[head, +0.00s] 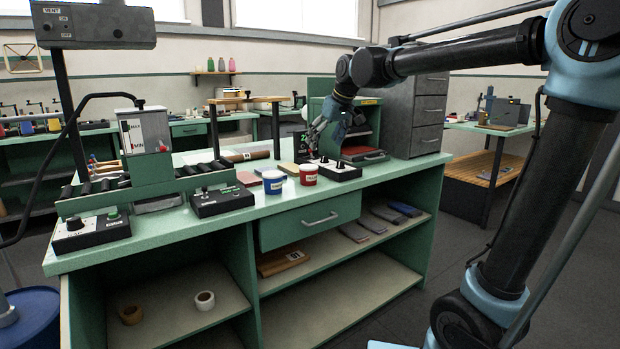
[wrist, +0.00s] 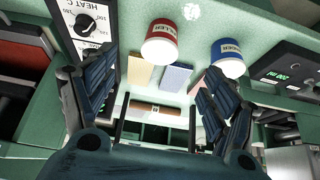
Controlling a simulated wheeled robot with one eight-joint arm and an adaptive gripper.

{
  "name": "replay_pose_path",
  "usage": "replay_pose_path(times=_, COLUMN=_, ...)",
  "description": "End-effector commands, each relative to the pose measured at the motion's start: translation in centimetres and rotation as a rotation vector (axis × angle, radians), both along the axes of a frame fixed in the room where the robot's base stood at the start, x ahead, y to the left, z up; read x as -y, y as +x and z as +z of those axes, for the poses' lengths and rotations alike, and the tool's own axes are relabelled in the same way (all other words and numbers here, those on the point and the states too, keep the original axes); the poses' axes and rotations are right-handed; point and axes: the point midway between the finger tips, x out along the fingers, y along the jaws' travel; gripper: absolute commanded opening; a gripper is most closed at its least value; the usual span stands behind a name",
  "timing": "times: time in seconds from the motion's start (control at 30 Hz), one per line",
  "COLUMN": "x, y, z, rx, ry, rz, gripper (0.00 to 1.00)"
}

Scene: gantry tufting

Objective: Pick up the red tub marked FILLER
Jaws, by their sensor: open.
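The red tub (head: 308,176) stands upright on the green bench top, near the front edge, with a white rim and a pale label.
A black control box (head: 336,170) with a knob sits close right of the red tub; its HEAT C dial (wrist: 86,24) shows in the wrist view. Coloured flat blocks (wrist: 174,78) lie near the tubs. Another control box (head: 222,201) stands left. The bench's front strip is clear.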

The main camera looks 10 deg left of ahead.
Motion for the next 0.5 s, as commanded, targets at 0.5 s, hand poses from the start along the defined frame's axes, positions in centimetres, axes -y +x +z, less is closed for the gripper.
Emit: replay_pose_path(times=0.5, x=-3.3, y=2.9, z=-7.7, rx=0.000, ry=0.000, rz=-0.002, gripper=0.79)
